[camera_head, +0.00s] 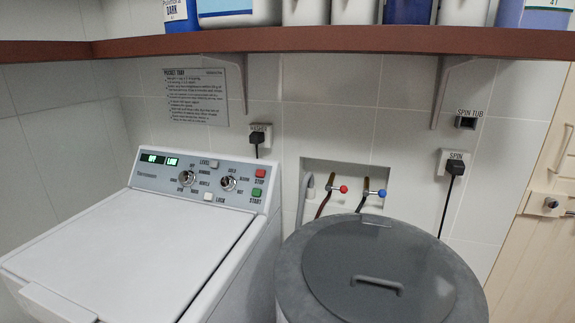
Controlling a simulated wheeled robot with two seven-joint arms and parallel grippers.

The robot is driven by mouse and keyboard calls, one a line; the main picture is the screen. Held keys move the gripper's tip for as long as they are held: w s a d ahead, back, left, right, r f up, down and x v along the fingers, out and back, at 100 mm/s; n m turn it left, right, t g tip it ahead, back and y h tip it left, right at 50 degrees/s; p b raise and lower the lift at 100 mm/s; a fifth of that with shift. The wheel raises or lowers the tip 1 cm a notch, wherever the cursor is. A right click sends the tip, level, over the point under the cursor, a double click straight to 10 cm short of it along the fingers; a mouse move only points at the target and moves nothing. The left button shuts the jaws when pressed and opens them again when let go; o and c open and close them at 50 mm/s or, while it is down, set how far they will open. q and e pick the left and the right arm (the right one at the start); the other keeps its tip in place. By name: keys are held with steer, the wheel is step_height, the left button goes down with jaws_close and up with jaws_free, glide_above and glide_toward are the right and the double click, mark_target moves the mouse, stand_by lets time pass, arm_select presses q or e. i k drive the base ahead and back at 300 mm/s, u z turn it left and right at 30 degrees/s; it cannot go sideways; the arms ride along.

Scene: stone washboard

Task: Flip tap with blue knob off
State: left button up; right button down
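The tap with the blue knob (381,193) sits in a recess in the tiled wall, on the right of the pair. Neither of my grippers is in view.
A grey round spin tub (300,255) with a dark lid (335,262) stands below and in front of the taps. A white washing machine (130,252) is at the left. A brown shelf (330,40) with bottles runs overhead. A wooden door (535,245) is at the right.

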mark_target(382, 193)
steer(key=u, duration=1.3)
steer(key=k, duration=0.8)
steer(key=z, duration=0.7)
steer(key=i, duration=0.5)
steer(key=z, duration=0.1)
